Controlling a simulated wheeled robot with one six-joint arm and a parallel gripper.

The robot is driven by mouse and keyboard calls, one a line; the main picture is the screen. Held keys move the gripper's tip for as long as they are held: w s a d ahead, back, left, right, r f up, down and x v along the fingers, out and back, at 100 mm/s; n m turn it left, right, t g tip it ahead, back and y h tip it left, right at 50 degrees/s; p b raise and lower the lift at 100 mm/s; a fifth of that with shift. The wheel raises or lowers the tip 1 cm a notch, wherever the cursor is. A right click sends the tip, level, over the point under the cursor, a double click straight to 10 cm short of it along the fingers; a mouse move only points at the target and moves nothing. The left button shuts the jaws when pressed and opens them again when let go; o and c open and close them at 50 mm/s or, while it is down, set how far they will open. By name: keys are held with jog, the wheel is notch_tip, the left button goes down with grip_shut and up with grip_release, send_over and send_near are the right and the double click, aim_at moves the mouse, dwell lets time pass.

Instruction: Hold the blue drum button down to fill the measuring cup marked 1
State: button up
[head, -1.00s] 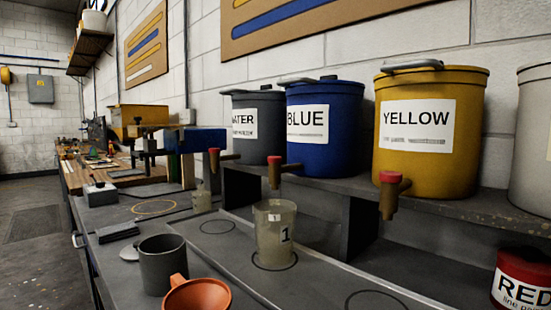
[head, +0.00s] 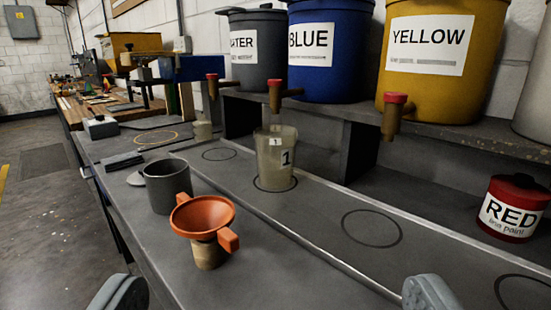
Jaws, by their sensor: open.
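The blue drum (head: 331,62), labelled BLUE, stands on a shelf at the upper middle. Its spigot has a red button (head: 275,83) on top. The measuring cup marked 1 (head: 276,158) is translucent and upright on a ringed spot below that spigot. No stream of paint is visible, and I cannot make out any blue in the cup. My gripper (head: 264,298) shows only its two grey fingertips at the bottom edge. It is open and empty, in front of the bench and well apart from the button and cup.
A grey water drum (head: 257,55) and a yellow drum (head: 446,80) flank the blue one, each with a red-topped spigot. An orange funnel (head: 202,216), a dark grey mug (head: 166,187) and a RED paint can (head: 513,208) stand on the bench. The ring (head: 371,228) right of the cup is empty.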

grip_shut()
dwell(1.4)
